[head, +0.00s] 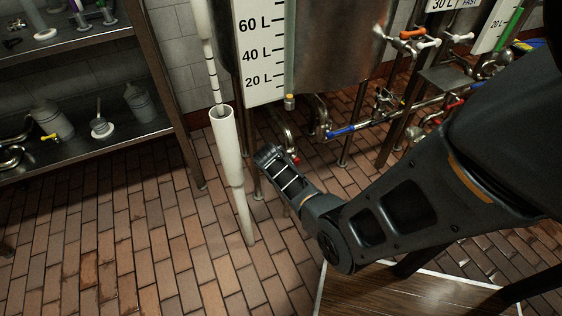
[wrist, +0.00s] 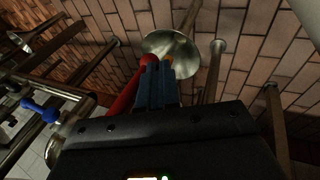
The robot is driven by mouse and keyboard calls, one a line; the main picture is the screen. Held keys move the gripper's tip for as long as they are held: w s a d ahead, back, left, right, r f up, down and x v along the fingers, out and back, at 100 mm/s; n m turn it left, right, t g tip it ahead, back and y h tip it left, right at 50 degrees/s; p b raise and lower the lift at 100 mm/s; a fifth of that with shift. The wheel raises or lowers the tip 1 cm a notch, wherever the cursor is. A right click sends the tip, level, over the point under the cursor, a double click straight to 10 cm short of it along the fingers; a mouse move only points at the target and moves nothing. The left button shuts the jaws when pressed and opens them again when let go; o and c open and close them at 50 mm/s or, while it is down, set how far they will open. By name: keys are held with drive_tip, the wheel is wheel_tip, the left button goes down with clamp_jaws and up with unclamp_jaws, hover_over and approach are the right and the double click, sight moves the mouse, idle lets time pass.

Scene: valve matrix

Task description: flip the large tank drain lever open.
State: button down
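The large tank (head: 335,45) is a steel vessel at the top middle of the head view, with a litre scale on its left. A red lever (wrist: 127,92) shows in the wrist view, just left of my gripper's blue fingers (wrist: 157,66). The fingers are close together with no clear gap, and the lever's upper end is by the fingertips. I cannot tell whether they touch. In the head view my gripper's dark body is low, in front of the tank's bottom piping (head: 290,135); its fingers are hidden there.
A white upright pipe (head: 228,150) stands close left of my gripper. A steel shelf (head: 90,140) is farther left. Piping with a blue handle (head: 341,132) lies to the right. A round metal foot or dish (wrist: 190,67) is beyond the fingertips. Brick floor at the left is clear.

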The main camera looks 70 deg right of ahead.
idle(0.4)
drive_tip(key=p+v, duration=0.2)
drive_tip(key=v, duration=0.5)
drive_tip(key=shift+r, duration=0.35)
drive_tip(key=shift+a, duration=0.15)
